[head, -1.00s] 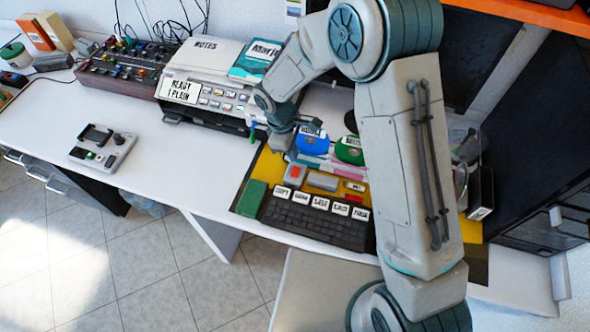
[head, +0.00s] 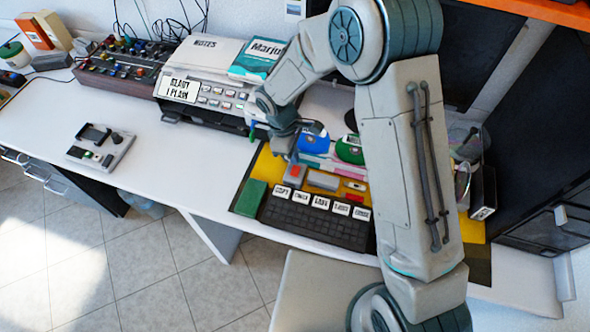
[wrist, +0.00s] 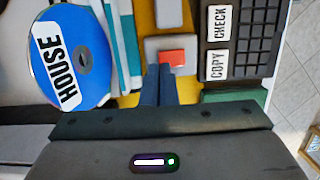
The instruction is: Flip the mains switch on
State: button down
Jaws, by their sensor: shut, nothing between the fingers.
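A grey box (head: 301,177) with a red rocker (head: 295,171) sits on the yellow mat above the dark keyboard; it looks like the mains switch. In the wrist view the red rocker (wrist: 173,57) is at the upper middle, on the grey box (wrist: 158,44). My gripper (head: 290,159) is shut and empty, pointing down just behind the box. In the wrist view its fingertips (wrist: 159,68) lie side by side at the rocker's lower left edge. Whether they touch it I cannot tell.
A blue disc (wrist: 95,55) labelled HOUSE lies left in the wrist view. A keyboard with labelled keys (head: 312,221) and a green block (head: 251,195) lie in front. A printer (head: 205,90) stands behind left.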

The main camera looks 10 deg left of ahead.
jog(key=shift+d+f+b, duration=0.2)
jog(key=shift+f+b, duration=0.65)
jog(key=shift+f, duration=0.3)
jog(key=shift+r, duration=0.1)
notch_tip(320, 180, up, 7)
jog(key=a+p, duration=0.1)
jog(key=p, duration=0.3)
jog(key=shift+a, duration=0.2)
dwell(0.6)
